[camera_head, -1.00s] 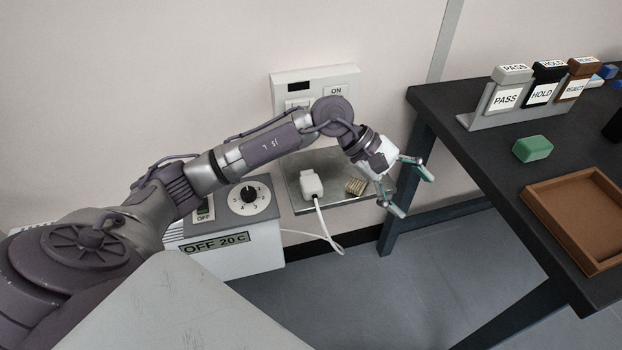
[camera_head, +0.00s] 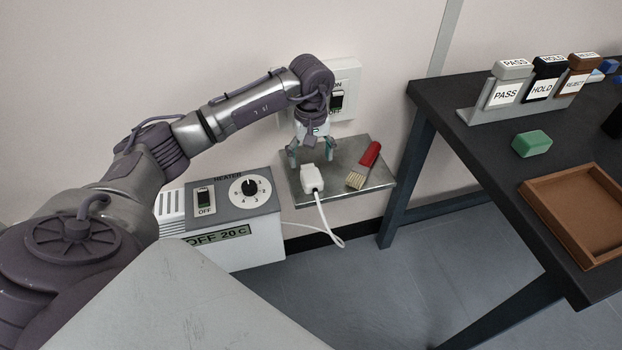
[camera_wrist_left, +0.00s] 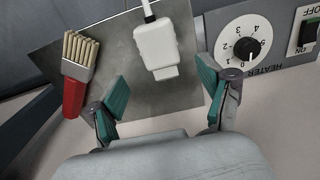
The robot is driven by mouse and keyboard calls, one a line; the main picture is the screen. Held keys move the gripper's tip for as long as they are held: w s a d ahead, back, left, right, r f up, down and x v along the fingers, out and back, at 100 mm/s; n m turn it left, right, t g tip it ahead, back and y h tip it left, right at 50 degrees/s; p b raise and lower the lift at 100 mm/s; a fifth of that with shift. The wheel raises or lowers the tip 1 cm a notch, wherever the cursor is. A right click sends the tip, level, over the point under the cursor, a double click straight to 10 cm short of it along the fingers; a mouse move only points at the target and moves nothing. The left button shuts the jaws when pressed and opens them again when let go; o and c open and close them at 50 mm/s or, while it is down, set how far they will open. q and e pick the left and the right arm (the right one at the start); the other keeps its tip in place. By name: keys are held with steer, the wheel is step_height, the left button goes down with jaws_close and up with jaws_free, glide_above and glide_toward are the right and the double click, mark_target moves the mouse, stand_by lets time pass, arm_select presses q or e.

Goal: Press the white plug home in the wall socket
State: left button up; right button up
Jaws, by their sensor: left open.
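The white plug (camera_head: 313,179) lies on the grey metal shelf (camera_head: 294,199), with its white cord (camera_head: 325,219) hanging over the front edge. In the left wrist view the plug (camera_wrist_left: 156,45) lies ahead of the fingers, between their lines and apart from them. My left gripper (camera_head: 311,158) is open and empty, just behind the plug and close above the shelf. Its teal fingers also show in the left wrist view (camera_wrist_left: 160,95). The wall socket panel (camera_head: 346,75) is on the wall behind, partly covered by my left arm. My right gripper is not in view.
A red-handled brush (camera_head: 364,165) lies on the shelf right of the plug. The heater (camera_head: 240,230), reading OFF 20 C, stands to the left. A dark table (camera_head: 450,125) at right holds labelled blocks, a green block (camera_head: 532,144) and a brown tray (camera_head: 548,213).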

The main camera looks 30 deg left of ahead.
mark_target(309, 169)
arm_select(q)
steer(key=f, duration=0.4)
steer(key=shift+a+f, duration=0.2)
steer(key=shift+a, duration=0.05)
steer(key=shift+f, duration=0.45)
steer(key=c, duration=1.3)
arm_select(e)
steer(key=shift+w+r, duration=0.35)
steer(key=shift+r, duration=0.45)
